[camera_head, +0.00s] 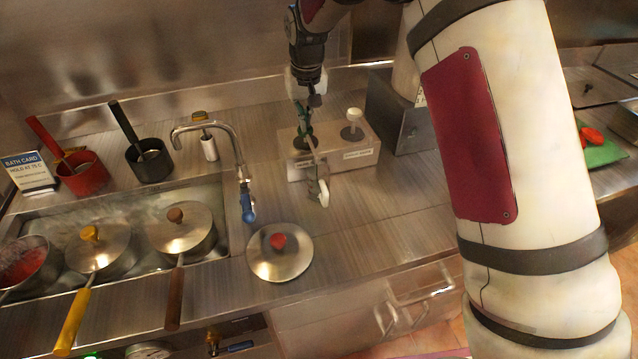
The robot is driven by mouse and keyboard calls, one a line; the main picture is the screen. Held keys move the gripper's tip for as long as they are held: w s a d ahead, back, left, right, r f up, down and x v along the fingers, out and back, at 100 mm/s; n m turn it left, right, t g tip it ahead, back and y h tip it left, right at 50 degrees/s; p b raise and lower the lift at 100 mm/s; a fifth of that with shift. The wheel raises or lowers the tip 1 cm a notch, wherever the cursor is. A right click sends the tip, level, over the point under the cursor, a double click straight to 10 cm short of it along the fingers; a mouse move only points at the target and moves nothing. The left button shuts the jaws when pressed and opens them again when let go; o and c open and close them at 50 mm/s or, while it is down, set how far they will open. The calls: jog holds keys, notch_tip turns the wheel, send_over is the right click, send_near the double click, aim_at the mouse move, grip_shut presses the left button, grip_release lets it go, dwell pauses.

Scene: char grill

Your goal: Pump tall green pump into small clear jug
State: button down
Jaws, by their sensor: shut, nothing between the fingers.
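The green pump (303,137) stands in the left opening of a metal pump holder on the counter, partly hidden by my gripper. A thin pale-green piece, perhaps its spout, runs down in front of the holder. A small pale, see-through object (320,193), possibly the clear jug, shows at the lower end of this piece; its outline is unclear. My gripper (315,101) points down from above, shut and empty, right over the green pump head. I cannot tell whether the fingertips touch it.
A white-topped pump (352,128) stands in the right of the holder (345,160). A faucet (240,160) with a blue tip, a lid (280,262) with a red knob, and a water bath with pans lie to the left.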

jog(key=shift+d, duration=0.1)
dwell(0.3)
jog(key=shift+w+v, duration=0.2)
jog(key=shift+v, duration=0.75)
jog(key=shift+w+v, duration=0.2)
jog(key=shift+v, duration=0.75)
jog(key=shift+r, duration=0.1)
jog(key=shift+s+b+x, duration=0.2)
jog(key=shift+x, duration=0.85)
jog(key=shift+s+b+x, duration=0.15)
jog(key=shift+s+x, duration=0.1)
jog(key=shift+x, duration=0.75)
jog(key=shift+w+v, duration=0.2)
jog(key=shift+v, duration=0.8)
jog(key=shift+w+v, duration=0.2)
jog(key=shift+v, duration=0.75)
jog(key=shift+r, duration=0.15)
